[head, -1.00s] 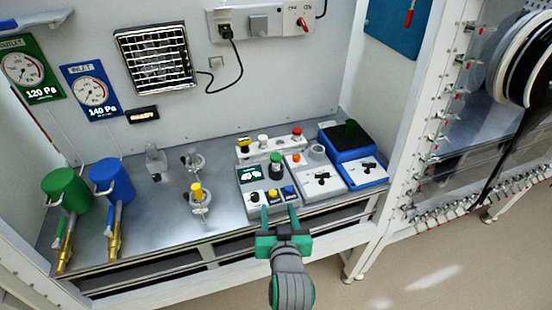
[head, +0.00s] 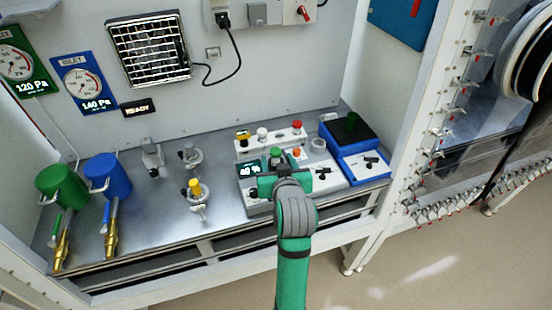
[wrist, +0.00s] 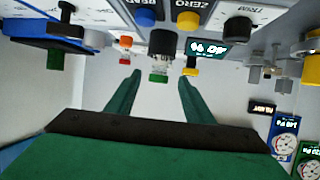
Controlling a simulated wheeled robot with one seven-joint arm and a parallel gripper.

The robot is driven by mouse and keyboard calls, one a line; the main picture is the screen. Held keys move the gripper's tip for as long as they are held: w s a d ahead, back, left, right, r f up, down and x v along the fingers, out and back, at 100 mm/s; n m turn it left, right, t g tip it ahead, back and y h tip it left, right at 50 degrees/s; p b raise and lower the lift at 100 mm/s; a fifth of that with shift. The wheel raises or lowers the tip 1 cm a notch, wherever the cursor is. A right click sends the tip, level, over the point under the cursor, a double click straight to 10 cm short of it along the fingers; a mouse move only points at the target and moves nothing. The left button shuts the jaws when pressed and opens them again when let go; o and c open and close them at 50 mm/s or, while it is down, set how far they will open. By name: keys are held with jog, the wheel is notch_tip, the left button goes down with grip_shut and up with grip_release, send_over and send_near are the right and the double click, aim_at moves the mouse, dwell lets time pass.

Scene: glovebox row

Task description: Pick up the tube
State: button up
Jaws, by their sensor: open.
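The tube is most likely the green-capped, clear piece (wrist: 158,76) seated in a black holder on the grey instrument; its green cap (head: 275,153) also shows in the head view. My gripper (head: 273,170) is over the front of that instrument, just in front of the cap. In the wrist view its two green fingers are spread, with the green cap in line with the gap between them. The fingers look empty, and I cannot tell how far the cap is beyond their tips. My gripper hides part of the instrument's front.
A white block (head: 258,145) with yellow, white and red tops stands close behind. A blue instrument (head: 352,134) is on the right. Clamp stands (head: 197,198) and green and blue canisters (head: 108,175) are on the left. The bench between them is partly clear.

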aim_at(276, 157)
jog(key=x, duration=0.5)
jog(key=shift+w, duration=0.1)
jog(key=c, duration=1.2)
